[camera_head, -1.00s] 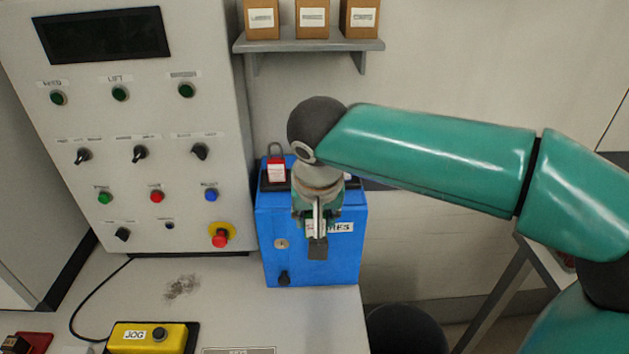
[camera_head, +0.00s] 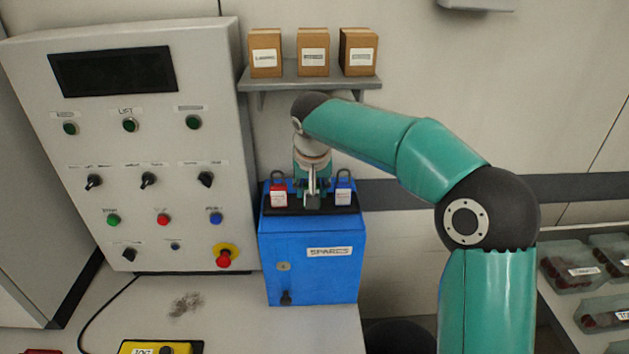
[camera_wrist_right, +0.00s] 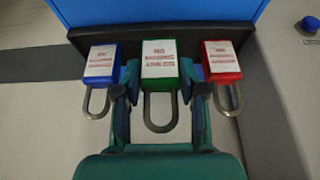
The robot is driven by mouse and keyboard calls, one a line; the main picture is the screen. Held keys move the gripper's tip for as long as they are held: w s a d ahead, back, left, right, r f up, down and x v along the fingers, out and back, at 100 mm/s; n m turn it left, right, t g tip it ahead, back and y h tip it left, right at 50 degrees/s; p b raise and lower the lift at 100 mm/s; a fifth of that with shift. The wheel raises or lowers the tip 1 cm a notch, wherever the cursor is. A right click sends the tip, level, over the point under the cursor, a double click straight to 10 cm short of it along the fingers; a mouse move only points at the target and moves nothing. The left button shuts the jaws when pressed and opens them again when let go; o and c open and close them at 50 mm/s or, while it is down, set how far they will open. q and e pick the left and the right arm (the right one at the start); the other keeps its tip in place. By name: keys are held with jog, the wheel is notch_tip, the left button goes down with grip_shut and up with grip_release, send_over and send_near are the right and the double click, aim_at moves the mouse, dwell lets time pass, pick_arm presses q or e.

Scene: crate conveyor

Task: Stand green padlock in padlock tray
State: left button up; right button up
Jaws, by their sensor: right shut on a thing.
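The green padlock (camera_wrist_right: 160,88) is between the fingers of my right gripper (camera_wrist_right: 161,96), which is shut on it. Its label and grey shackle show in the wrist view. In the head view my right gripper (camera_head: 312,200) points down at the middle of the black padlock tray (camera_head: 330,210) on top of the blue cabinet, and the green padlock is mostly hidden there. The tray also shows in the wrist view (camera_wrist_right: 75,34). The green padlock looks upright, level with its neighbours; I cannot tell whether it rests on the tray. My left gripper is not in view.
A red padlock (camera_head: 278,196) and a blue padlock (camera_head: 343,196) stand in the tray close on either side of my gripper. The blue SPARES cabinet (camera_head: 310,260) stands beside a control panel (camera_head: 150,150). A shelf (camera_head: 310,78) with boxes is above.

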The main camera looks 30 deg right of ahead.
jog(key=shift+w+d+f+p, duration=0.2)
jog(key=shift+w+d+f, duration=0.15)
jog(key=shift+w, duration=0.15)
jog(key=shift+w+d+f+p, duration=0.15)
jog(key=shift+w+d+f, duration=0.2)
jog(key=shift+w, duration=0.15)
jog(key=shift+a, duration=0.1)
jog(key=shift+f, duration=0.15)
jog(key=o, duration=1.2)
jog(key=v, duration=0.7)
jog(key=shift+s+a+r, duration=0.1)
jog(key=shift+s+r, duration=0.05)
jog(key=shift+r, duration=0.2)
